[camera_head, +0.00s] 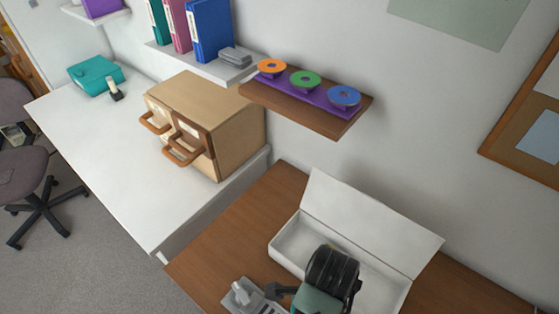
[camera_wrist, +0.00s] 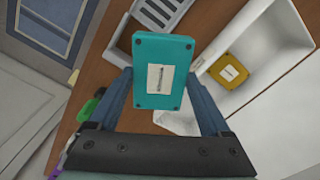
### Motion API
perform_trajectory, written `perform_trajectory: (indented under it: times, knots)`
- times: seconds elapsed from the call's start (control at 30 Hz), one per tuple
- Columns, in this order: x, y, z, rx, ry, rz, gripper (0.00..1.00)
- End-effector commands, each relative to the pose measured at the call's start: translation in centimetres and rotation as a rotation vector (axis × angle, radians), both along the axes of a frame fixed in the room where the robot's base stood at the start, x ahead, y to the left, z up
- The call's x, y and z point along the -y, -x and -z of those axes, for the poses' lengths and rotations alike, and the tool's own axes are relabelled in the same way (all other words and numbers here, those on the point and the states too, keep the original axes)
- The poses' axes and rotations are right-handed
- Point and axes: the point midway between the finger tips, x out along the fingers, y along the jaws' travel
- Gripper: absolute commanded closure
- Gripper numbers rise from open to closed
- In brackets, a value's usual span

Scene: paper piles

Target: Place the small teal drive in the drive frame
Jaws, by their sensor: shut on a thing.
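The small teal drive (camera_wrist: 150,110) is held between the two fingers of my gripper (camera_wrist: 164,88) in the wrist view. Its broad face with a pale label is towards the wrist camera. A grey slotted piece (camera_wrist: 178,22), which looks like the drive frame, lies on the brown desk beyond the drive, partly hidden by it. In the head view a light grey piece (camera_head: 262,304) on the desk by my arm may be the same frame. My own arm hides the drive in the head view.
An open white box (camera_head: 285,243) stands on the brown desk (camera_head: 228,235); a yellow drive (camera_wrist: 229,70) lies inside it. A green object (camera_wrist: 90,106) is at the left in the wrist view. A wooden drawer cabinet (camera_head: 238,140) stands on the white desk (camera_head: 110,165). A shelf (camera_head: 335,128) holds coloured discs.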

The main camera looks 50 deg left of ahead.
Motion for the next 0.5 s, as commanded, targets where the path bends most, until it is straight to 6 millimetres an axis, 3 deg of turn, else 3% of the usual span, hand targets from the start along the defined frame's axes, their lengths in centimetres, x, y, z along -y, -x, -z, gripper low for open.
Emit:
perform_trajectory:
  times: [0.2,0.5]
  knots:
    - [-3.8,3.5,2.2,0.001,-0.003,0.296,0.79]
    - [-5.8,6.1,3.2,0.0,-0.005,0.526,0.79]
